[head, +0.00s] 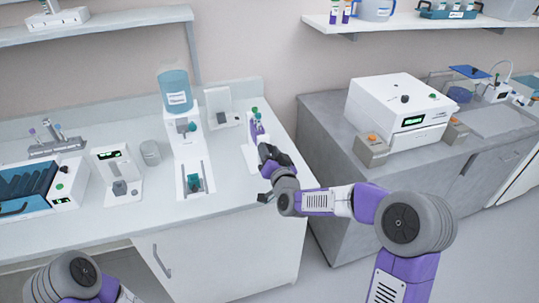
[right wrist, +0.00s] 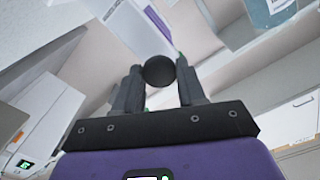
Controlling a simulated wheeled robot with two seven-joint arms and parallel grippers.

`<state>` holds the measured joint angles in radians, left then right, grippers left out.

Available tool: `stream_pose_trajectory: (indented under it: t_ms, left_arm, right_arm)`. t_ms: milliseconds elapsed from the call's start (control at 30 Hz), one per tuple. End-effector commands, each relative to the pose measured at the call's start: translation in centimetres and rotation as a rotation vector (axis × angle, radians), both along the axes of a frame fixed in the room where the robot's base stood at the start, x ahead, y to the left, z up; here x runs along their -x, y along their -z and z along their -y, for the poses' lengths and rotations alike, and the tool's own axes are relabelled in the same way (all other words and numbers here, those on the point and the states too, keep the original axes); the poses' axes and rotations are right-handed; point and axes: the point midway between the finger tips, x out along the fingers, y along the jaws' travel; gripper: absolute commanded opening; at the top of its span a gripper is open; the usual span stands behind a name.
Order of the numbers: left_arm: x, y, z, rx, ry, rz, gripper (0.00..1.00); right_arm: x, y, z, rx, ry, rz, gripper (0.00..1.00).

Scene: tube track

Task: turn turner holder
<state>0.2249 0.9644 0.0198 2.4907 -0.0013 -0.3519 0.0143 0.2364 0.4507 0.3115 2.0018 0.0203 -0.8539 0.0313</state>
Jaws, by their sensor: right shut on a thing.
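The turner holder (head: 255,127) is a white and purple upright device with a green top, near the right end of the white counter. My right gripper (head: 266,154) is in front of it and hides its lower part. In the right wrist view, my right gripper (right wrist: 159,82) has its two fingers on either side of a round black knob (right wrist: 159,70), shut on it. A purple and white part (right wrist: 150,28) shows behind the knob. Whether the knob is turned cannot be told. My left gripper is out of view; only part of my left arm shows at the bottom left.
A white dispenser with a blue tank (head: 174,92) stands left of the holder, with a white stand (head: 222,107) behind. A small white device (head: 118,172) and a metal cup (head: 150,153) are farther left. A white box machine (head: 400,107) sits on the grey counter at right.

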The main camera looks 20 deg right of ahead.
Motion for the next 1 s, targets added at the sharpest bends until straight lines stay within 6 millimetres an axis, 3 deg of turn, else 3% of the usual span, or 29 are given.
stream_pose_trajectory:
  t_ms: [500, 533, 667, 1000]
  left_arm:
    - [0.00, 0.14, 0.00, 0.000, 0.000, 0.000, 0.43]
    - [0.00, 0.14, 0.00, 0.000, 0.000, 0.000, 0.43]
    - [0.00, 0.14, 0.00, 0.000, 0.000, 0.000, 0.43]
    - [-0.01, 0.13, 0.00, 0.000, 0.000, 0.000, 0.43]
  right_arm:
    - [0.00, -0.02, -0.03, 0.018, -0.001, 0.000, 0.09]
    - [0.00, -0.01, -0.02, 0.018, -0.001, 0.000, 0.44]
    - [0.00, 0.01, -0.03, 0.018, -0.001, 0.000, 0.64]
    - [0.25, 0.00, -0.01, 0.017, 0.000, 0.000, 0.65]
